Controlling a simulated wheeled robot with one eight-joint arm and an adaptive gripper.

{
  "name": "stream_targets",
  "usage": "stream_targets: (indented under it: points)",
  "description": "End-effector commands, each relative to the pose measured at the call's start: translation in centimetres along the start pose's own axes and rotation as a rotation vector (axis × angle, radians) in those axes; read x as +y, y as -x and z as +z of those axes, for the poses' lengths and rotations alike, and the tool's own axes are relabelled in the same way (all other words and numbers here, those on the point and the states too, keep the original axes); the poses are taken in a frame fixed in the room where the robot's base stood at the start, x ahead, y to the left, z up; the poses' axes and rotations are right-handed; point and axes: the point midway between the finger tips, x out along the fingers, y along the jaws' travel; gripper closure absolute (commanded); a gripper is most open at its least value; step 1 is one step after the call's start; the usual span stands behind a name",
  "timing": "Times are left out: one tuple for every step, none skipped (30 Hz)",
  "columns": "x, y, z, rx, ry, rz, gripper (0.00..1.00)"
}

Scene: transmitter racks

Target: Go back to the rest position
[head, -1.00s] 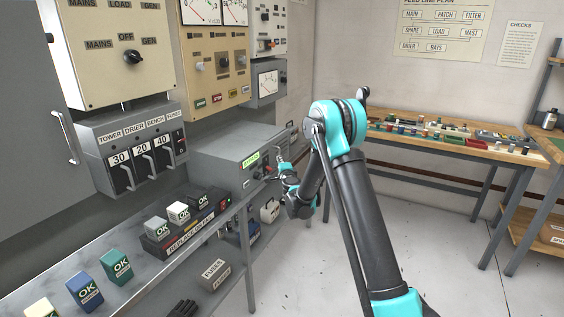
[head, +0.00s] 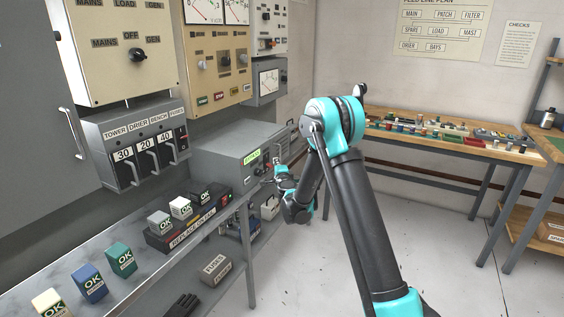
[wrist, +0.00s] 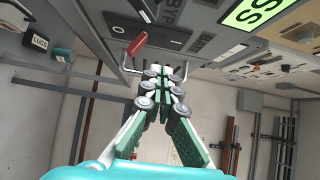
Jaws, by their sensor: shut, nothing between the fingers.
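My gripper (wrist: 160,88) is shut and empty in the wrist view, its fingertips together. In that view it points at the front of a grey unit with a lit green label (wrist: 252,10), a red-handled lever (wrist: 137,44) and a metal handle. The fingertips overlap the handle in the picture; I cannot tell whether they touch it. In the head view the grey unit (head: 232,146) stands on the bench, and my arm's end is beside its right front, with the fingertips too small to make out.
Several coloured OK blocks (head: 122,260) stand on the metal bench at left. A box marked FUSES (head: 215,268) is on the shelf below. A wooden table (head: 460,148) with small parts stands at the back right. The floor (head: 470,270) at right is clear.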

Motion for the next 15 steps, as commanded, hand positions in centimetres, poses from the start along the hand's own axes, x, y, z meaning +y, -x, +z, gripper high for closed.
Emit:
stream_targets:
  points:
    - [0.0, 0.4, 1.1, -0.004, 0.000, 0.000, 1.00]
    - [0.0, 0.6, 1.6, -0.003, 0.000, 0.000, 1.00]
    - [0.0, 0.8, 2.1, -0.002, 0.000, 0.000, 1.00]
    - [0.0, 1.0, 2.5, -0.002, 0.000, 0.000, 1.00]
    - [0.0, 1.1, 2.9, -0.001, 0.000, 0.000, 1.00]
    - [0.0, 1.2, 3.2, -0.001, -0.001, 0.000, 1.00]
    - [0.0, 1.3, 3.5, 0.000, 0.000, 0.000, 1.00]
    - [0.0, 1.4, 3.7, 0.000, 0.000, 0.000, 1.00]
    - [0.0, 1.5, 3.9, 0.000, 0.000, 0.000, 1.00]
    - [0.0, 1.6, 4.0, 0.000, 0.000, 0.000, 1.00]
    - [-0.1, 1.7, 4.1, 0.000, 0.002, -0.001, 1.00]
    - [-0.4, 1.8, 4.1, -0.004, 0.009, -0.002, 1.00]
    - [-0.7, 1.9, 4.1, -0.008, 0.017, -0.004, 1.00]
    - [-1.0, 2.1, 4.0, -0.014, 0.029, -0.006, 1.00]
    - [-1.8, 2.4, 3.7, -0.025, 0.049, -0.009, 1.00]
